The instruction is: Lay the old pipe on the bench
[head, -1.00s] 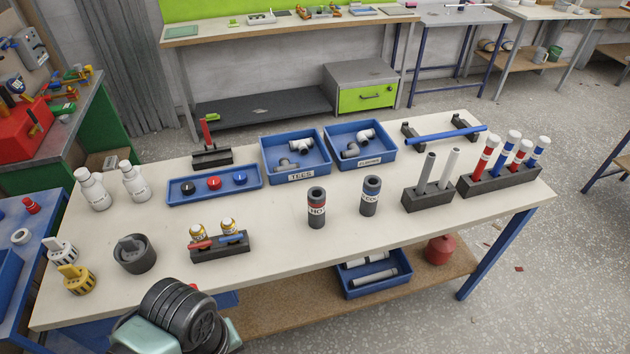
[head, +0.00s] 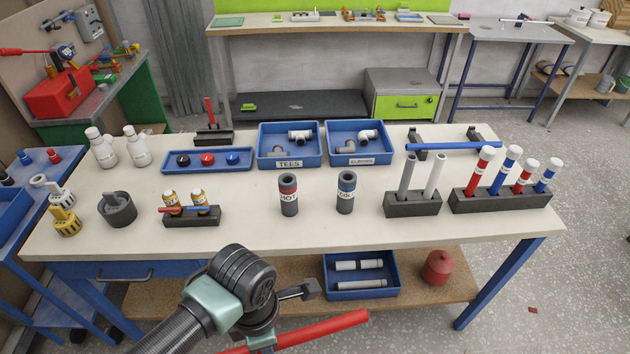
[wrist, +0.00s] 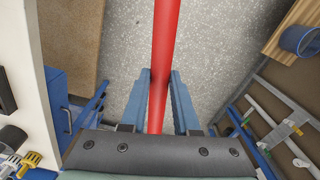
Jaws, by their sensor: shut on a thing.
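My gripper (head: 262,342) is at the bottom of the head view, in front of the bench and below its top. It is shut on a long plain red pipe (head: 322,330), which extends to the right, clear of the bench top. In the wrist view the red pipe (wrist: 163,50) runs between the two blue fingers of my gripper (wrist: 160,85), with grey floor beyond. The pipe's left end is cut off by the head view's edge. The bench (head: 300,232) has a pale top with a free strip along its front edge.
On the bench stand a HOT-labelled cylinder (head: 288,196), a second cylinder (head: 346,193), a two-pipe block (head: 412,205) and a rack of red and blue tubes (head: 500,199). A blue pipe (head: 450,146) rests on supports behind. Trays of tees (head: 290,163) and elbows (head: 358,161) stand at the back.

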